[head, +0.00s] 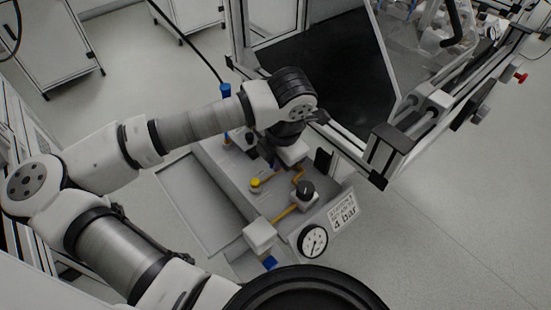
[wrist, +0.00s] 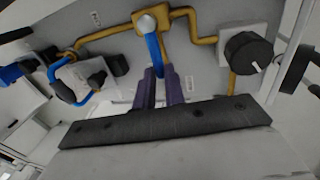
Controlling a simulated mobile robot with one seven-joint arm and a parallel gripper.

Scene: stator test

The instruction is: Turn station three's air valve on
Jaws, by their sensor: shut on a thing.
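The air valve (wrist: 150,22) shows in the wrist view as a brass body with a silver cap on a yellow pipe. Its blue lever (wrist: 153,52) points down the picture from the cap, across the pipe run to the left and right. My gripper (wrist: 163,72) has its two dark purple fingers shut on the lever's free end. In the head view my arm's end mostly hides the valve and fingers, above the grey panel (head: 225,175).
A black regulator knob (wrist: 248,53) stands right of the valve; it also shows in the head view (head: 302,192). A round gauge (head: 313,241) and a "4 bar" sign (head: 344,218) are at the panel's near edge.

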